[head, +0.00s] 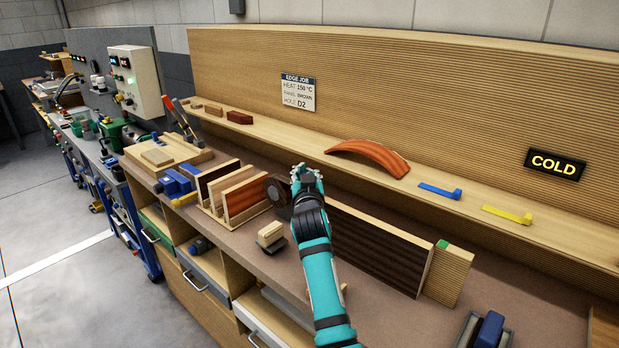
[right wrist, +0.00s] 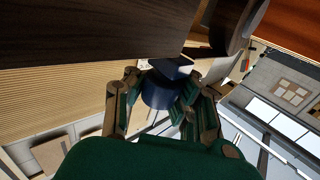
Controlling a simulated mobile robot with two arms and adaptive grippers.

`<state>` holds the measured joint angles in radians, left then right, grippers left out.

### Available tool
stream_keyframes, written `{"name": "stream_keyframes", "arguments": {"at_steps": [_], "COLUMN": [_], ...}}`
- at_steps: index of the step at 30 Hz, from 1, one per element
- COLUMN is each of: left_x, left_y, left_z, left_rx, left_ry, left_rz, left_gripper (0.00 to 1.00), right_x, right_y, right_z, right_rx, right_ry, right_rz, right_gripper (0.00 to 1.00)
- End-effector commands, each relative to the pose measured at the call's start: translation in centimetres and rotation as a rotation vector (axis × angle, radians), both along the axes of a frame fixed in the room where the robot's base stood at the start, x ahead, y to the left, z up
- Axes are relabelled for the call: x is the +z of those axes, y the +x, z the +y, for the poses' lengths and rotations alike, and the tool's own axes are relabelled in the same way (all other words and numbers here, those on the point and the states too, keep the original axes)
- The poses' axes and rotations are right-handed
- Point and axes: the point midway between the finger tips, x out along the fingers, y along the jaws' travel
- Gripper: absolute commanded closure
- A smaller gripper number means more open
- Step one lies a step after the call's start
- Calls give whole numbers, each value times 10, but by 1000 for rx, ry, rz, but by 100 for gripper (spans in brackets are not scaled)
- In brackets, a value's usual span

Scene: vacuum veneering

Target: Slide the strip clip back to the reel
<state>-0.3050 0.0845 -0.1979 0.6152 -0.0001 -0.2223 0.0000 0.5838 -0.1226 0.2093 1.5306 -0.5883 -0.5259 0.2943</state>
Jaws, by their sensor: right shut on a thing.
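My right gripper (head: 307,180) is shut on a dark blue clip (right wrist: 165,92), which shows between its fingers in the right wrist view. In the head view the gripper itself hides the clip. The dark brown reel (head: 278,196) stands just left of the gripper; it also shows at the upper right of the right wrist view (right wrist: 236,22). A long dark brown panel (head: 380,245) stands on edge to the right of the gripper, its near-left end by the gripper. I cannot make out the strip apart from the panel. My left gripper is not in view.
Upright panels (head: 243,194) stand in a rack left of the reel. A small beige-topped block (head: 271,236) sits in front. A wooden block with a green patch (head: 449,272) stands at the panel's right end. A curved red-brown piece (head: 368,155) lies on the back shelf.

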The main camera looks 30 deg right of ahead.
Motion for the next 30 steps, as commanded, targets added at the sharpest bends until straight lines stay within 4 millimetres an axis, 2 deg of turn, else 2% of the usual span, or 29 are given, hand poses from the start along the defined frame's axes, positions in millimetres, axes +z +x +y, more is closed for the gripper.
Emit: {"name": "stream_keyframes", "arguments": {"at_steps": [1, 13, 15, 24, 30], "left_x": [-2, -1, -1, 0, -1], "left_y": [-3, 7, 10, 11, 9], "left_z": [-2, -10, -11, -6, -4], "left_rx": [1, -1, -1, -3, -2], "left_ry": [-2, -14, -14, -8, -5], "left_rz": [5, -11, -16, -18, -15], "left_gripper": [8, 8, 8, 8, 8], "right_x": [-10, -10, -10, -7, -5], "right_y": [3, 4, 4, 4, 3], "right_z": [12, 12, 12, 11, 9], "right_rx": [19, 19, 19, 17, 13], "right_ry": [13, 14, 14, 12, 8], "right_rz": [15, 16, 16, 12, 8], "right_gripper": [100, 100, 87, 48, 48]}}
